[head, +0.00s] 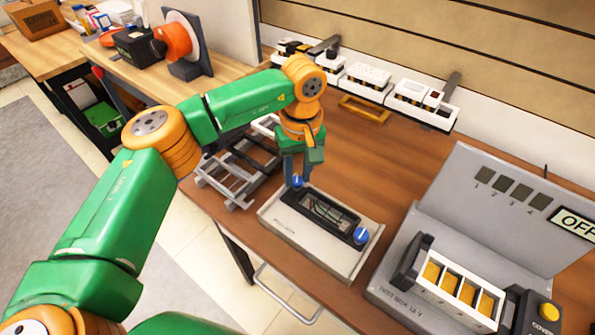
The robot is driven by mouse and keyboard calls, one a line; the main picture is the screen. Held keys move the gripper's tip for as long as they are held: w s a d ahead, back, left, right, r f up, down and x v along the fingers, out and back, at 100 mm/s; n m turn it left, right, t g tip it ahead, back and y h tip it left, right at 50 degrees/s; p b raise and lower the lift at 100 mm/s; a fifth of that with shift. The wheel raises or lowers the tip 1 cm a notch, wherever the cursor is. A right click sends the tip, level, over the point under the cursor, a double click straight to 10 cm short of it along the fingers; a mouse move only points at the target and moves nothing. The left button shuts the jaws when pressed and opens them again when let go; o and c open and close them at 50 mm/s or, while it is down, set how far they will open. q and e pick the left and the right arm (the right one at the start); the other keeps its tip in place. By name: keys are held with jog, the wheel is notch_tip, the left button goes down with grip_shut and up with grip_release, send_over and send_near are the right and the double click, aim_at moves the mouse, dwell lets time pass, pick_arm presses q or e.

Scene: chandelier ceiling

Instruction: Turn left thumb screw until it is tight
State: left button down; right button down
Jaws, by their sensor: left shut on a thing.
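A light grey fixture (274,215) with a dark, long insert (322,211) lies on the wooden bench. A blue thumb screw (297,181) sits at the insert's left end. A second blue thumb screw (361,236) sits at its right end, clear of any gripper. My left gripper (296,177) points down at the left screw and is shut on it. The fingers partly cover that screw, so its seating cannot be told. My right gripper is not in view.
A grey metal rack (238,176) stands close left of the fixture. A grey test machine (484,205) with a display stands at the right. White units (366,80) line the wall. Bare bench top (385,150) lies behind the fixture.

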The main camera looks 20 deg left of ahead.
aim_at(299, 179)
pick_arm(q)
jog(key=shift+f, duration=0.1)
jog(key=c, duration=0.6)
grip_release()
notch_tip(299, 179, up, 7)
jog(key=shift+d+r, duration=0.15)
